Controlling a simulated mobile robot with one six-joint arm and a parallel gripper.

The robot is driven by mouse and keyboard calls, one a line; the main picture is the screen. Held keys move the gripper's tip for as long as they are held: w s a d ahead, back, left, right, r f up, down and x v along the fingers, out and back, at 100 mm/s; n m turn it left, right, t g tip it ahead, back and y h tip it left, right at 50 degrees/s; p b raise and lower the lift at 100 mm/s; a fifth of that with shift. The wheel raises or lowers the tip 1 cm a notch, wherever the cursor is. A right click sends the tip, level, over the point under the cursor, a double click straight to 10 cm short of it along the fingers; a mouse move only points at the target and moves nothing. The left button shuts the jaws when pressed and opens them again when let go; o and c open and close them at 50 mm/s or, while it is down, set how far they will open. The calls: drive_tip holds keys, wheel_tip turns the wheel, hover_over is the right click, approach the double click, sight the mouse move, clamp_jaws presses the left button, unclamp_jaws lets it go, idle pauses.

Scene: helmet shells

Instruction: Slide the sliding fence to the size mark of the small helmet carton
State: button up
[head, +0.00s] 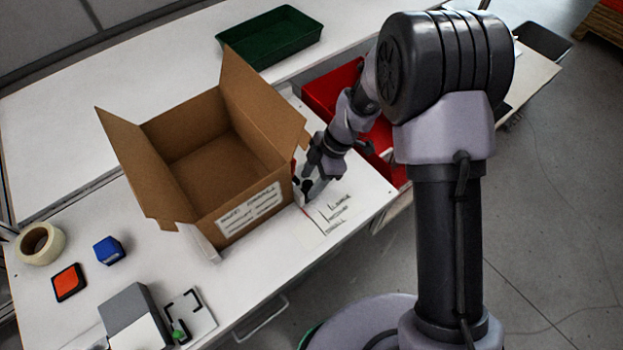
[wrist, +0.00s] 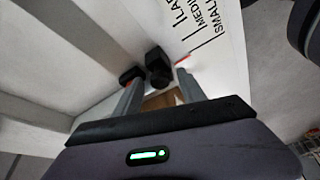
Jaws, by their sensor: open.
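An open brown carton (head: 222,160) stands on the white bench with its flaps up and a white printed label (head: 250,210) on its front. To its right, a white card (head: 322,236) carries lines marked large, medium and small; these show in the wrist view (wrist: 212,50). The sliding fence is mostly hidden by the carton and my arm. A small red pointer (wrist: 181,61) lies near the marked lines; I cannot tell which line it meets. My gripper (head: 306,190) is open by the carton's right front corner. In the wrist view its fingers (wrist: 157,78) stand either side of a black knob (wrist: 160,72).
A green tray (head: 268,38) sits at the back, and a red bin (head: 333,88) is behind my arm. A tape roll (head: 40,244), blue block (head: 109,250), orange pad (head: 69,282) and grey box (head: 130,305) stand at the left front. The bench's front edge is near the card.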

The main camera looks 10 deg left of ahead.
clamp_jaws()
idle(1.3)
